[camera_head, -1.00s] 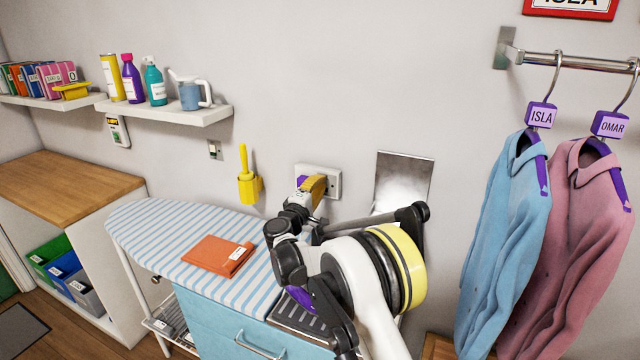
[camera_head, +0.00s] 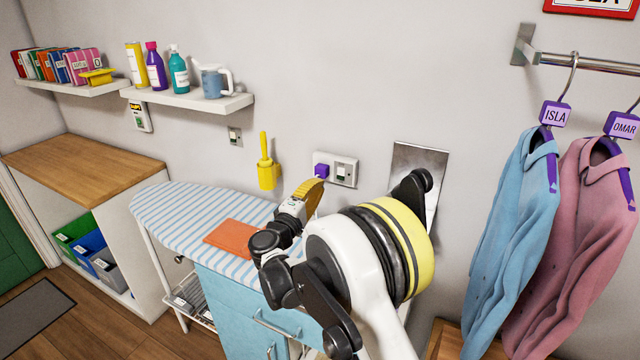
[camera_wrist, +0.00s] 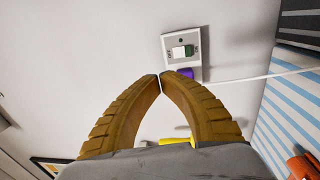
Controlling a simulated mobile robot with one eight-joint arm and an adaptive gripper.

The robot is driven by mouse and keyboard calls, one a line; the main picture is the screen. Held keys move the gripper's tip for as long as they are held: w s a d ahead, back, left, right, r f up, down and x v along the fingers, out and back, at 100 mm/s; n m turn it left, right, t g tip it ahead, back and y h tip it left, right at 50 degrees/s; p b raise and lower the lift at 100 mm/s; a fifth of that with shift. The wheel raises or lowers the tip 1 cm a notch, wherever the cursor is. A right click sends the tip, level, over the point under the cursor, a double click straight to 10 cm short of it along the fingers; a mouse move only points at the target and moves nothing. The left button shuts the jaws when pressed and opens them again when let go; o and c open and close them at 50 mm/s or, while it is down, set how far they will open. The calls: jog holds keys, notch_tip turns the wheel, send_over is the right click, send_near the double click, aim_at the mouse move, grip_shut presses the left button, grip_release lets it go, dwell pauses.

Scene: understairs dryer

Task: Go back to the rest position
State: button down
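My gripper (camera_head: 316,184) is at the end of my folded arm, in front of the wall and above the ironing board. In the wrist view its two ribbed yellow-brown fingers (camera_wrist: 159,78) meet at the tips with nothing between them. The white wall socket (camera_head: 345,170) with a purple plug (camera_head: 322,171) is just beyond and above my gripper. The socket also shows in the wrist view (camera_wrist: 173,41), with the plug (camera_wrist: 184,73) partly behind a fingertip. My gripper looks apart from the plug.
The striped ironing board (camera_head: 170,210) with an orange folded cloth (camera_head: 232,237) lies below my arm. Blue (camera_head: 520,230) and pink (camera_head: 590,240) shirts hang on the right. A shelf (camera_head: 190,98) with bottles is at upper left. A yellow brush holder (camera_head: 266,173) hangs on the wall.

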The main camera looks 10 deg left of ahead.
jog(key=s+d+r+m+g, duration=0.2)
jog(key=d+r, duration=0.1)
jog(key=d, duration=0.4)
jog(key=s+d+r+m+g, duration=0.1)
jog(key=d+r+m+g, duration=0.15)
jog(key=d, duration=0.55)
jog(key=s+d+r+m+g, duration=0.2)
jog(key=s+d+m+g, duration=0.1)
jog(key=s+d, duration=0.65)
jog(key=s+d+f+m+g+y, duration=0.1)
jog(key=s+f+m+y, duration=0.1)
jog(key=s, duration=0.7)
jog(key=s+d+f+m+g+y, duration=0.1)
jog(key=s+f+m+y, duration=0.1)
jog(key=s, duration=0.8)
jog(key=s+d+f+m+g+y, duration=0.1)
jog(key=s+f+m+y, duration=0.1)
jog(key=s, duration=0.8)
jog(key=shift+d+f+y, duration=0.3)
jog(key=shift+d+f, duration=0.1)
jog(key=shift+f, duration=0.1)
